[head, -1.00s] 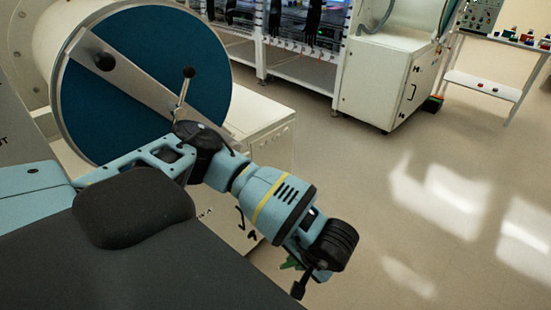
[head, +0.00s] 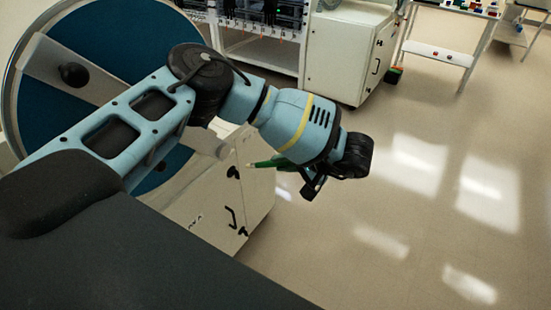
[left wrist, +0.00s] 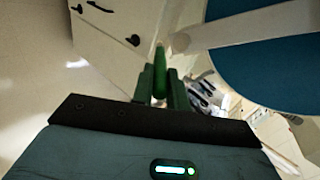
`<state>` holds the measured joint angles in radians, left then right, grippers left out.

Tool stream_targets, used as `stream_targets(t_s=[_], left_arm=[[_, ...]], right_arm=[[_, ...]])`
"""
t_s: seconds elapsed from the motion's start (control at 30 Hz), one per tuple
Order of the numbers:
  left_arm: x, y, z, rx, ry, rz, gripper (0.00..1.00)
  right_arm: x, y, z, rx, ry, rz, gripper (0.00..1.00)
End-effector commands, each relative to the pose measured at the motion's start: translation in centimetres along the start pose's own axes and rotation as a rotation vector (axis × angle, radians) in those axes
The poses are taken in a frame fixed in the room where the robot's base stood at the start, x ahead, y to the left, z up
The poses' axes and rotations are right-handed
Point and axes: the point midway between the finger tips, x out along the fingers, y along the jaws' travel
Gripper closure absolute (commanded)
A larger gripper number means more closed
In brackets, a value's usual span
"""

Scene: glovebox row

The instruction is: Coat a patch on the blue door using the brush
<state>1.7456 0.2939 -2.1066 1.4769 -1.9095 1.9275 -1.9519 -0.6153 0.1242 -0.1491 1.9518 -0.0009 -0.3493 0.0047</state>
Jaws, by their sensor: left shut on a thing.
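The blue door (head: 110,55) is a round blue disc in a pale ring at the upper left of the head view, crossed by a grey bar with a black knob. My left arm hides part of it. In the left wrist view the blue door (left wrist: 265,60) fills the upper right. My left gripper (head: 284,161) is to the right of the door, apart from it. It is shut on the slim green brush (head: 262,164), whose pale tip points left. In the left wrist view the brush (left wrist: 160,72) stands between the dark green fingers (left wrist: 160,92). My right gripper is not in view.
A white cabinet (head: 255,195) with black handles stands below the door, close behind the gripper. A white machine (head: 350,60) and a small white table (head: 437,55) stand at the back. The floor (head: 400,230) on the right is clear.

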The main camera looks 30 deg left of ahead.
Motion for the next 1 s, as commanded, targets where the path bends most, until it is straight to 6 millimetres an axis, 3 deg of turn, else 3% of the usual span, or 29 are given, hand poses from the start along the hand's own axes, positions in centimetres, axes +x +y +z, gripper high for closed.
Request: stream_targets(t_s=[0.33,1.0], left_arm=[[0.5,-0.4,-0.1,-0.001,-0.001,-0.002,1.0],[4.8,-3.4,-0.3,-0.002,-0.002,-0.002,1.0]], right_arm=[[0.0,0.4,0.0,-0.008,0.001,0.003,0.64],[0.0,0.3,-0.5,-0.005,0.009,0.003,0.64]])
